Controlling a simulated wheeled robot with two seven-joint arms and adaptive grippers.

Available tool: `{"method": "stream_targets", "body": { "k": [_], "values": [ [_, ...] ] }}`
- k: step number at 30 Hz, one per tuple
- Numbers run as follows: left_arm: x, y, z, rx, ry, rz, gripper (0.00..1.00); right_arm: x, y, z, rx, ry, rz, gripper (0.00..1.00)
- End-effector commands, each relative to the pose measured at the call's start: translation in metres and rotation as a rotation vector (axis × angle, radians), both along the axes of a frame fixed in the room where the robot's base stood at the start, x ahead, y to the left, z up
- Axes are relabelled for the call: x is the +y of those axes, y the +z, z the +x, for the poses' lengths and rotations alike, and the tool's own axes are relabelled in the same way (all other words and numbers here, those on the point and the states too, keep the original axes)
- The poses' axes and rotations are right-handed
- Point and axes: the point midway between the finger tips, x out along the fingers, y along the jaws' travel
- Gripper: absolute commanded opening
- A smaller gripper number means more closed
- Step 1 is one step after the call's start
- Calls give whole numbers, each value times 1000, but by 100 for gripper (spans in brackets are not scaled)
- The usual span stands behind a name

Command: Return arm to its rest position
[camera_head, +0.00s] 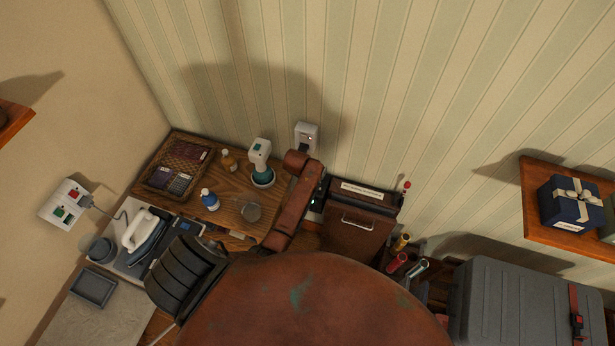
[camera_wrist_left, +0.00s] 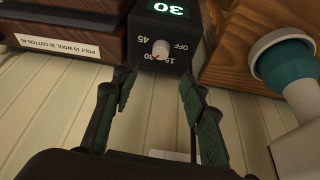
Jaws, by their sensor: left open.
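My left arm, brown and worn, reaches over the wooden table in the head view, with its wrist low near the wall. My left gripper (camera_wrist_left: 157,88) is open and empty in the wrist view, its two dark green padded fingers spread apart. Just beyond the fingertips is a black timer (camera_wrist_left: 165,35) with a dial and a green display reading 30; I cannot tell whether the fingers touch it. In the head view the arm mostly hides the gripper. My right gripper is not in view.
A wooden box (camera_head: 357,227) with a labelled top stands right of the wrist. Left of it are a white and teal device (camera_head: 260,155), a blue bottle (camera_head: 209,200), a glass (camera_head: 250,213) and a basket (camera_head: 157,188). An iron (camera_head: 148,232) is at left, a grey case (camera_head: 520,305) at right.

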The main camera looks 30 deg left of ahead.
Motion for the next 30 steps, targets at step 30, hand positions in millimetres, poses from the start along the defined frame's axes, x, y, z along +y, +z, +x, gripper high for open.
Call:
{"method": "stream_targets", "body": {
  "k": [30],
  "values": [
    [-7,-168,-67,74,-56,29,40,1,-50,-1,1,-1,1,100]
  ]
}}
